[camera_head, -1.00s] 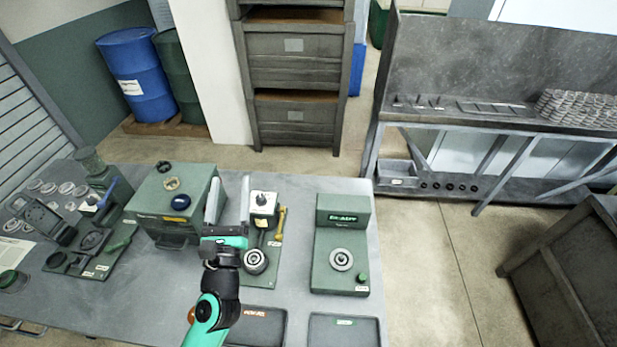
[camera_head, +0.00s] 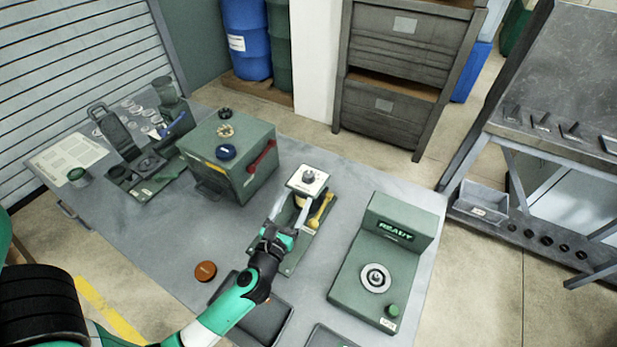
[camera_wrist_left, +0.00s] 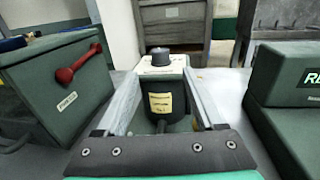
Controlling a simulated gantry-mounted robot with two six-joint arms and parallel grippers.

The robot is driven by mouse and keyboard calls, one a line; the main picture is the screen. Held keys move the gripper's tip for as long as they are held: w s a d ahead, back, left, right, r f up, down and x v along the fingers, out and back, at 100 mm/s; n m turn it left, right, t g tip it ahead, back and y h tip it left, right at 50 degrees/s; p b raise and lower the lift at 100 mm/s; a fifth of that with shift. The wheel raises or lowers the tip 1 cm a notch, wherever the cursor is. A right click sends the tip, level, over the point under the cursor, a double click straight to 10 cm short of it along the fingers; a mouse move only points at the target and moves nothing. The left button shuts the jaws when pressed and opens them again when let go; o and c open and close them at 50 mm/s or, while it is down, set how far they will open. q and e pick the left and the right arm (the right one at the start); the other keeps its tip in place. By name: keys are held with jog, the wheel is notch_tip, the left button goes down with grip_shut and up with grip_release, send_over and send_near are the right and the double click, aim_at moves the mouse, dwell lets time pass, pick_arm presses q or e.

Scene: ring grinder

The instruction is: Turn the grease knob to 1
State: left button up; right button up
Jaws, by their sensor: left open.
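A small dark knob (camera_head: 309,176) sits on the pale top plate of a green unit in the middle of the table. It also shows in the left wrist view (camera_wrist_left: 160,56), above a dark cylinder with a yellow label (camera_wrist_left: 166,103). I take it for the grease knob; its setting marks are too small to read. My left gripper (camera_head: 293,203) is open and empty in front of this unit. In the left wrist view its two fingers (camera_wrist_left: 162,82) point toward the unit, one on each side, with the knob beyond and between them. My right gripper is not in view.
Left is a green box (camera_head: 238,165) with several knobs on top and a red lever (camera_head: 262,156). Right is a green machine (camera_head: 375,250) with a READY display. A yellow tool (camera_head: 321,209) lies beside the unit. An orange disc (camera_head: 205,271) sits near the front edge.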

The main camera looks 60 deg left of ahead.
aim_at(306, 180)
pick_arm(q)
jog(key=x, duration=1)
jog(key=shift+w, duration=0.15)
jog(key=shift+c, duration=0.2)
grip_shut()
